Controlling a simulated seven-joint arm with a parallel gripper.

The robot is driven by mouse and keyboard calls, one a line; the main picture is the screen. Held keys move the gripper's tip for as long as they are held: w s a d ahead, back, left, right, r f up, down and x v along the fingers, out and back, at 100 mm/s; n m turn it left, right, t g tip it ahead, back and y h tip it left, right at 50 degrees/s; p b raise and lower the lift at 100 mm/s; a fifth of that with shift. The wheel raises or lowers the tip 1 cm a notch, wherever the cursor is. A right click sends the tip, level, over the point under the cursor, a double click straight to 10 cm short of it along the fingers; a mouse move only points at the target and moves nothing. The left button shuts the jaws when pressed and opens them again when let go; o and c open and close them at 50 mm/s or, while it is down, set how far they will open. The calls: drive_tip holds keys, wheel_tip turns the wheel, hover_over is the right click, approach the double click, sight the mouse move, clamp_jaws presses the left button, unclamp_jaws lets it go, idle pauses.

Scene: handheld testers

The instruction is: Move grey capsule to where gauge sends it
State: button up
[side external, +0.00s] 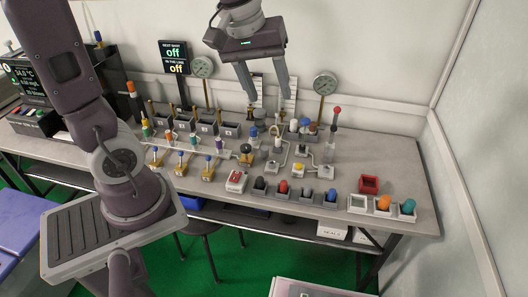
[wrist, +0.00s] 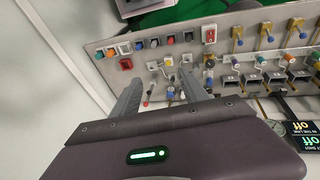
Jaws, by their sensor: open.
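My gripper (side external: 265,98) is open and empty, fingers pointing down, high above the back of the bench. In the wrist view its two fingers (wrist: 160,82) are spread apart with nothing between them. A row of slots (side external: 295,197) near the front edge holds small rounded pieces, including a red one (side external: 283,187), a blue one (side external: 331,194) and a dark grey one (side external: 260,184). I cannot tell for sure which piece is the grey capsule. Two round dial gauges stand on posts at the back, one left (side external: 202,67) and one right (side external: 325,84); their readings are too small to tell.
A white tray (side external: 357,206) holds an orange and a teal piece, with a red box (side external: 369,184) behind it. A red-topped rod (side external: 336,112) stands upright below the right gauge. Grey bins (side external: 228,129), valves and a lit sign (side external: 173,58) crowd the left and back.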

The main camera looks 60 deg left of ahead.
drive_tip(key=w+a+f+n+g, duration=0.2)
drive_tip(key=w+a+f+n, duration=0.55)
drive_tip(key=w+f, duration=0.2)
drive_tip(key=n+g, duration=0.2)
drive_tip(key=n, duration=0.5)
hover_over(264, 147)
drive_tip(key=f, duration=1.7)
drive_tip(key=shift+w+d+f, duration=0.15)
drive_tip(key=shift+d, duration=0.25)
drive_tip(key=shift+n, duration=0.25)
drive_tip(key=f, duration=0.7)
drive_tip(key=shift+a+f, duration=0.2)
drive_tip(key=shift+a, duration=0.2)
clamp_jaws()
